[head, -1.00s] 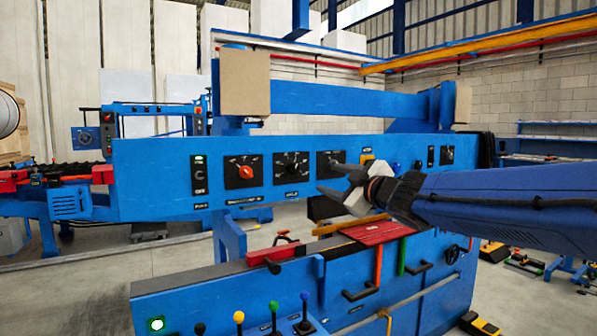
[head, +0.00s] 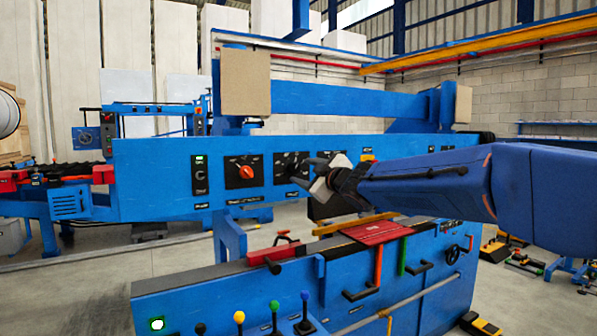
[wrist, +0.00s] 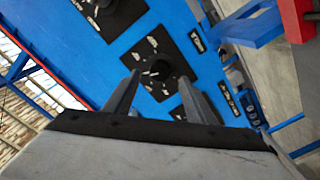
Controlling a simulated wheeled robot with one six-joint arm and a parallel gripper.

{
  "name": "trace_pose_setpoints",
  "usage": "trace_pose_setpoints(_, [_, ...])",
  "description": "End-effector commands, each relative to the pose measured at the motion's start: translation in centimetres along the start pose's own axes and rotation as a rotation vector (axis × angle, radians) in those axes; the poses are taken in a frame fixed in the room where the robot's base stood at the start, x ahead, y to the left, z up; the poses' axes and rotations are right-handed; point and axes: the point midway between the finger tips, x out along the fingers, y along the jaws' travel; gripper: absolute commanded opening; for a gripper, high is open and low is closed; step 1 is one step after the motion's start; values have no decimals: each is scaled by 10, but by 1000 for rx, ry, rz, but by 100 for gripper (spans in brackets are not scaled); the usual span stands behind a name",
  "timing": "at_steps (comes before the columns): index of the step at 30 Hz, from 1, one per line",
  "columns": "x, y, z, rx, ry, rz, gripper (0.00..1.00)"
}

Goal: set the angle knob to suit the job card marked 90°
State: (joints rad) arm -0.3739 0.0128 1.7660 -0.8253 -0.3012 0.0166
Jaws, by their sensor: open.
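The angle knob (head: 291,165) is a black dial on a black square plate in the blue front panel, right of a red-orange knob (head: 246,172). My gripper (head: 304,171) is open in front of the panel and overlaps the right part of this plate. In the wrist view a black knob (wrist: 160,71) on its plate lies between the tips of my open fingers (wrist: 160,80). I cannot tell whether they touch it. The knob's pointer setting is too small to read. I cannot make out a job card marked 90°.
A switch with a green light (head: 199,174) is at the panel's left. Below stands a blue bench with coloured ball levers (head: 239,317) and a red plate (head: 378,232). My arm hides the right part of the panel. A tan block (head: 245,82) is above it.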

Motion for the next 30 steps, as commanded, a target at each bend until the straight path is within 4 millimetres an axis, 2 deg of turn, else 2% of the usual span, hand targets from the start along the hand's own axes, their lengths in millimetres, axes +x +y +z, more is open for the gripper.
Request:
trace_pose_setpoints(3, [18, -1, 0, 0, 1, -1, 50])
trace_pose_setpoints(9, [37, 0, -1, 0, 2, 0, 50])
trace_pose_setpoints(21, [43, 0, 0, 0, 1, 0, 50])
trace_pose_setpoints(22, [43, 0, 0, 0, 1, 0, 48])
trace_pose_setpoints(27, [43, 0, 0, 0, 1, 0, 9])
trace_pose_setpoints(30, [43, 0, 0, 1, 1, 0, 9])
